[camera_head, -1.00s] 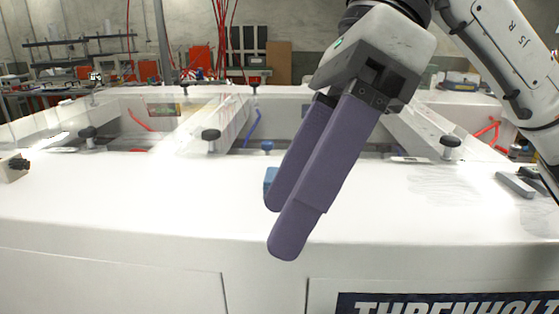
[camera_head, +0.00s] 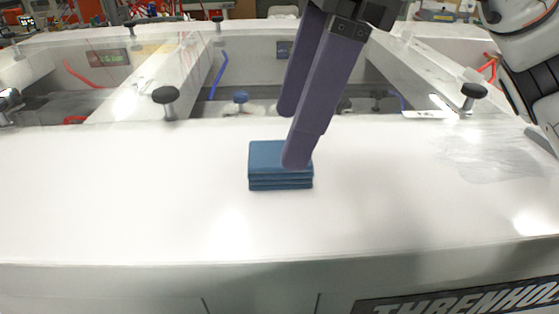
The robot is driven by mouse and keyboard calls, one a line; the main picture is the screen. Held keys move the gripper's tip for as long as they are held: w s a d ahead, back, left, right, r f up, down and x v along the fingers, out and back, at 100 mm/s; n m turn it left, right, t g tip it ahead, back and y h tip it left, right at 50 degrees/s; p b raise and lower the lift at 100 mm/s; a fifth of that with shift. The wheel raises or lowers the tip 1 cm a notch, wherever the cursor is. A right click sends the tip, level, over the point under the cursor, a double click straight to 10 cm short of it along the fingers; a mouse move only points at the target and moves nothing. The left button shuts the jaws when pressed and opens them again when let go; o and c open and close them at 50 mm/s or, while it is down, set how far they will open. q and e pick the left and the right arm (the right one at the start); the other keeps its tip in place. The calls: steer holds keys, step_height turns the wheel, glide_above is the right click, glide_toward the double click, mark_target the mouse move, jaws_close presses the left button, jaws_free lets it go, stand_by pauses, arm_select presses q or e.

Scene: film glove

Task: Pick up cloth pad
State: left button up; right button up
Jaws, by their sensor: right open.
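The cloth pad (camera_head: 268,158) is a blue folded stack of several layers. It lies flat on the white bench top, near the middle of the head view. My right gripper (camera_head: 291,138) comes down from the upper right with two long purple fingers. Its fingers are apart and nothing is between them. The nearer fingertip hides part of the pad's right side; I cannot tell whether it touches the pad. My left gripper is not in view.
The white bench top (camera_head: 120,200) is clear around the pad. Crumpled clear film (camera_head: 490,155) lies on the right. The bench's front edge runs below the pad.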

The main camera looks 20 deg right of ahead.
steer(key=shift+x, duration=1.95)
steer(key=shift+w, duration=0.1)
steer(key=shift+r, duration=0.1)
steer(key=c, duration=1.1)
step_height(320, 180, up, 10)
steer(key=shift+a+p, duration=0.1)
steer(key=shift+p, duration=0.5)
steer(key=o, duration=0.3)
steer(key=shift+c, duration=1.2)
